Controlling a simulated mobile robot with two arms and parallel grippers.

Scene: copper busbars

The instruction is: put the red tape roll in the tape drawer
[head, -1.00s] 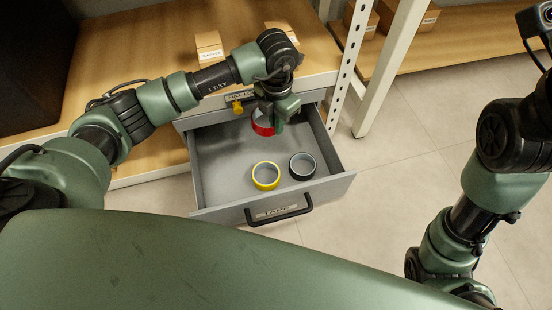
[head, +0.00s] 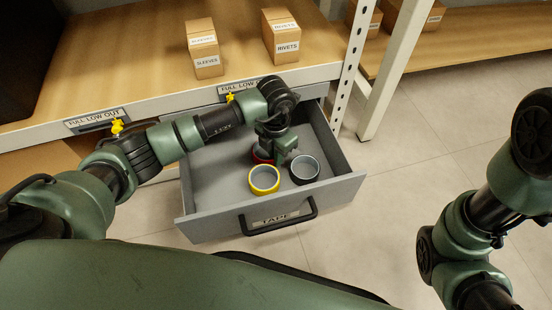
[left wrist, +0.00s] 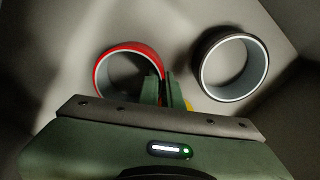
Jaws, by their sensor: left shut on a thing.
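The red tape roll (head: 261,154) is inside the open tape drawer (head: 215,190), low and partly hidden behind my left gripper (head: 272,157). In the left wrist view the red roll (left wrist: 128,72) lies at the left of the fingers. My left gripper (left wrist: 166,88) is shut on the roll's right wall. The roll looks at or very near the drawer floor; I cannot tell if it touches. A yellow tape roll (head: 264,180) and a black tape roll (head: 304,169) lie in the drawer in front of it. My right gripper is out of view.
Boxes marked sleeves (head: 206,65) and rivets (head: 287,47) stand on the wooden shelf (head: 130,60) above the drawer. A white upright post (head: 348,70) stands to the right. The drawer's left part is clear.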

